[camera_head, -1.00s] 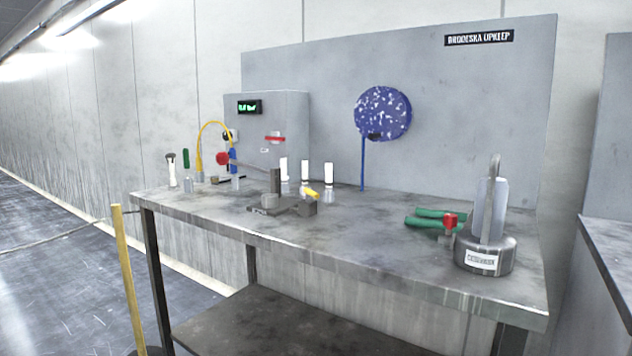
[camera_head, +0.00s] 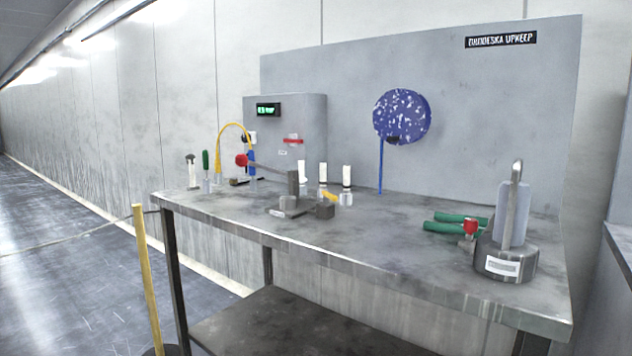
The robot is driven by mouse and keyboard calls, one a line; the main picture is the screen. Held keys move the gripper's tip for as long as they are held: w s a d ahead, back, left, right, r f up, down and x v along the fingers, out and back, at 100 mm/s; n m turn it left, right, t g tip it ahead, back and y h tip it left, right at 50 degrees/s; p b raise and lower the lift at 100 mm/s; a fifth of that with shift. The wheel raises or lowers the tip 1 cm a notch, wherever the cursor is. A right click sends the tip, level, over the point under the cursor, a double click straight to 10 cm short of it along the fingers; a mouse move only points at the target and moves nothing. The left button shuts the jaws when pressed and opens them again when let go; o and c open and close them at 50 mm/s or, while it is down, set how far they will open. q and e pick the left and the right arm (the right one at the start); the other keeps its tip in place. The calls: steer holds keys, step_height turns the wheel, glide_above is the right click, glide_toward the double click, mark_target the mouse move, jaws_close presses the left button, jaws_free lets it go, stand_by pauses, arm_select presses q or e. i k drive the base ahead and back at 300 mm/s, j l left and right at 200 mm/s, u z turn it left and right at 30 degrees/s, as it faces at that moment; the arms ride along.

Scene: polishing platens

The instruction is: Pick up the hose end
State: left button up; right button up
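Several hose-like things show, and I cannot tell for sure which one bears the hose end. A thin blue line (camera_head: 381,165) hangs straight down from a round blue speckled disc (camera_head: 403,117) on the back panel, and its lower end meets the rear of the bench top. A yellow curved hose (camera_head: 233,126) arches beside the grey box at the bench's left rear. Two green tube-like pieces (camera_head: 455,225) lie at the right, near a red-topped fitting (camera_head: 470,228). Neither of my grippers is in view.
The metal bench (camera_head: 400,247) has a clear middle front. A grey block fixture (camera_head: 293,190) and several white-topped bottles stand left of centre. A round, labelled metal base (camera_head: 507,262) with an upright bar stands at the right. A yellow post (camera_head: 147,280) with a rope stands left.

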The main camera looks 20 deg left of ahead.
mark_target(302, 179)
steer(key=i+j+z, duration=0.1)
steer(key=z, duration=0.25)
steer(key=j+z, duration=1)
steer(key=j, duration=0.75)
steer(key=k+j+z, duration=0.1)
steer(key=j, duration=0.45)
steer(key=k+j, duration=0.1)
steer(key=j, duration=0.5)
steer(key=z, duration=0.05)
